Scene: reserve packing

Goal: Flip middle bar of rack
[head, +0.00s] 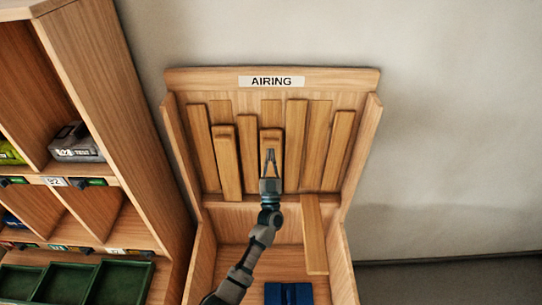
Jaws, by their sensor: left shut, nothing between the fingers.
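The wooden rack (272,76) labelled "AIRING" stands against the wall, with several upright slats at its back. The middle bar (271,138) stands upright in front of the slats, with a dark mark near its top. A similar bar (227,160) stands upright to its left. A third bar (314,235) at the right hangs down and forward, below the slats. My left gripper (270,158) is shut and empty, its tips in front of the middle bar. It covers the bar's lower part; I cannot tell whether it touches. My right gripper is not in view.
A wooden shelf (115,110) with cubbies stands at the left, holding a grey item (76,143) and green trays (122,281) lower down. A blue object (289,293) lies in the rack's lower bin. The right side is bare wall.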

